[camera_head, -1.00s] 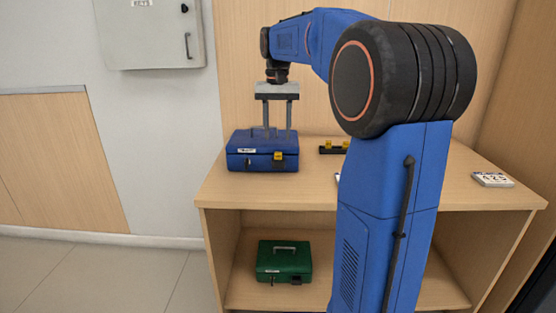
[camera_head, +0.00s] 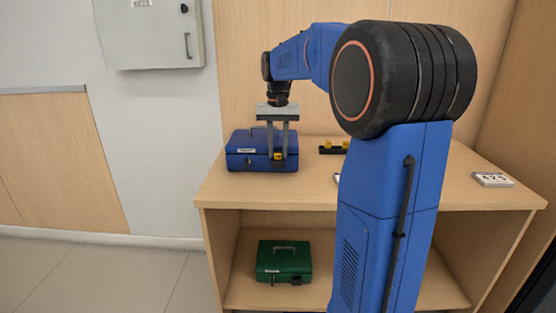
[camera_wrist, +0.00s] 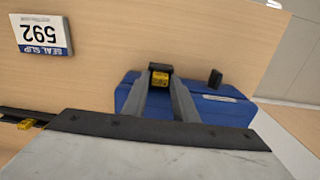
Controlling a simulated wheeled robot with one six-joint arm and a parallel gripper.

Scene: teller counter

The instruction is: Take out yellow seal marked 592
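A blue cash box (camera_head: 248,160) with a white label sits on the counter, shut. A small yellow seal (camera_head: 278,156) hangs at its front; its number is too small to read. My gripper (camera_head: 278,155) points down over the front of the box, with one finger on each side of the seal. In the wrist view, the fingers (camera_wrist: 160,82) close in on the yellow seal (camera_wrist: 160,78) in front of the blue box (camera_wrist: 225,108), and no clear gap shows. A white seal slip marked 592 (camera_wrist: 42,35) lies on the counter.
A black rack with yellow seals (camera_head: 333,150) stands right of the box, partly behind my arm. Another numbered slip (camera_head: 492,179) lies at the counter's right. A green box (camera_head: 284,262) is on the shelf below. A grey cabinet (camera_head: 150,35) hangs on the wall.

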